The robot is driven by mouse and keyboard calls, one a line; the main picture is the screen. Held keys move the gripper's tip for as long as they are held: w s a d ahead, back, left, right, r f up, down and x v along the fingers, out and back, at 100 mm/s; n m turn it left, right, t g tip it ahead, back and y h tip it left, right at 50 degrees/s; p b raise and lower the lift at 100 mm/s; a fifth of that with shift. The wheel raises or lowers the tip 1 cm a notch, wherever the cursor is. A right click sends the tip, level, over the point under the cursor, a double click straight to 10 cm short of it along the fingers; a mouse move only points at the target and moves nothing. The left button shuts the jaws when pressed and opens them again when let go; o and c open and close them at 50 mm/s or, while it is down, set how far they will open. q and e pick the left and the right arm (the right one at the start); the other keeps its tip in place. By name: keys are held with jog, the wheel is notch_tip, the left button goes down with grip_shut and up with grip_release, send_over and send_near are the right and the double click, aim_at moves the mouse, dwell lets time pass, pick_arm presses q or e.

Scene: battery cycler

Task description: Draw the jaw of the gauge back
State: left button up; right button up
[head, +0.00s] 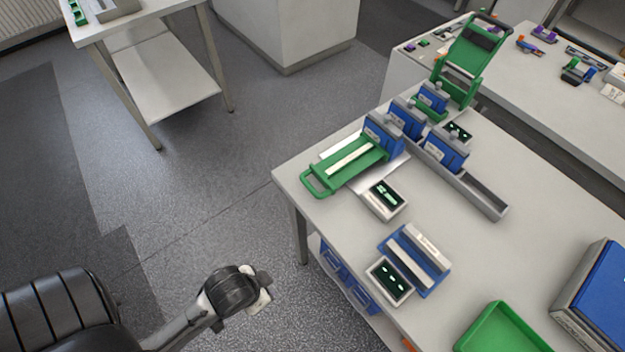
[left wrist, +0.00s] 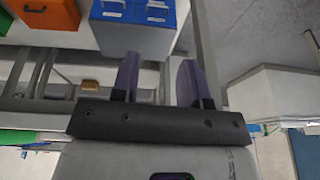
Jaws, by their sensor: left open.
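On the near table, a green sliding fixture (head: 349,166) with a loop handle at its left end has blue blocks at its far end. A small display box (head: 383,200) stands beside it. In front is a blue fixture (head: 415,261) with light bars and its own display box (head: 389,281). I cannot tell for sure which is the gauge, nor make out its jaw. My left gripper (head: 262,292) is over the floor, left of the table and apart from both fixtures. In the left wrist view its two purple-grey fingers (left wrist: 158,82) are apart, with nothing between them.
A green tray (head: 503,329) and a large blue-topped box (head: 597,295) are at the table's right. A grey channel (head: 475,188) lies behind. Blue bins (head: 347,277) sit under the table; they also show in the left wrist view (left wrist: 137,27).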

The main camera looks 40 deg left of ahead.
pick_arm(q)
jog(key=a+r+p, duration=0.3)
jog(key=n+t+h+p, duration=0.2)
jog(key=n+t+p, duration=0.2)
jog(key=n+t, duration=1.1)
send_near(310, 186)
jog(key=w+n+g, duration=0.1)
jog(key=w, duration=0.2)
jog(key=w+n+g, duration=0.1)
jog(key=w, duration=0.2)
jog(key=w+d+n, duration=0.1)
jog(key=w, duration=0.2)
jog(key=shift+w+f+g, duration=0.2)
jog(key=shift+w+g, duration=0.2)
pick_arm(e)
notch_tip(310, 186, up, 9)
jog(key=shift+f, duration=0.15)
pick_arm(q)
grip_shut()
